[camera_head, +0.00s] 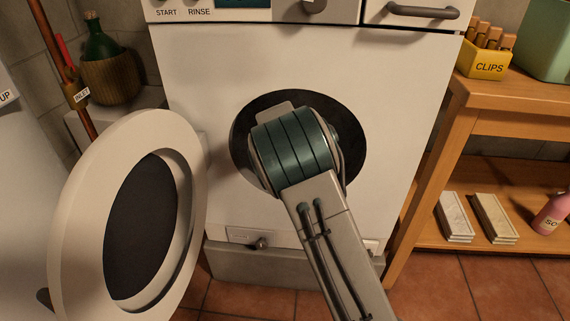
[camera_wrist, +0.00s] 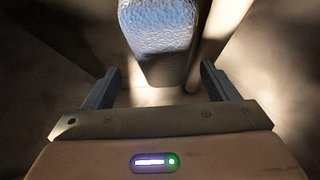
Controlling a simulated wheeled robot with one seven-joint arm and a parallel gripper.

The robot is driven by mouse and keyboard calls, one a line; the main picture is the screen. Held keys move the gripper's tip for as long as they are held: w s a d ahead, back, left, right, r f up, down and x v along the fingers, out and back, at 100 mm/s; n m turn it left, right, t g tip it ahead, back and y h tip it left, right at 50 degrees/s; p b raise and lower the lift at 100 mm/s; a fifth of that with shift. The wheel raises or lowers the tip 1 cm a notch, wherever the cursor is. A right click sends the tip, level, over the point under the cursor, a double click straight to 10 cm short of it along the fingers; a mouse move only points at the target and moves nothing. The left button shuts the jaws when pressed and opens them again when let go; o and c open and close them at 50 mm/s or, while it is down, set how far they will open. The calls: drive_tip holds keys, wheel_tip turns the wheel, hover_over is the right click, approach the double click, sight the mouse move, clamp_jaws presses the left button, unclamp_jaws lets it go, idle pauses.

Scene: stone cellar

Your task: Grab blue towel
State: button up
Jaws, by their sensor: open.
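The blue towel (camera_wrist: 158,42) shows in the wrist view as a rough-textured blue bundle, ahead of and between the fingers. My gripper (camera_wrist: 160,82) is open, with one finger on each side of the towel's near end. I cannot tell whether either finger touches it. In the head view my arm reaches into the round opening of the white washing machine (camera_head: 200,80). There the gripper and the towel are hidden behind my own arm and the opening's rim.
The washer's round door (camera_head: 186,240) stands open at the left. A wooden shelf unit (camera_head: 440,135) with a yellow clips box (camera_head: 484,65) stands close at the right. A green bottle (camera_head: 100,42) in a wicker holder is at the back left. Tiled floor shows in front.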

drive_tip(key=shift+b+x, duration=1.5)
drive_tip(key=shift+x, duration=1.3)
drive_tip(key=shift+w+a+r, duration=0.15)
drive_tip(key=c, duration=1.1)
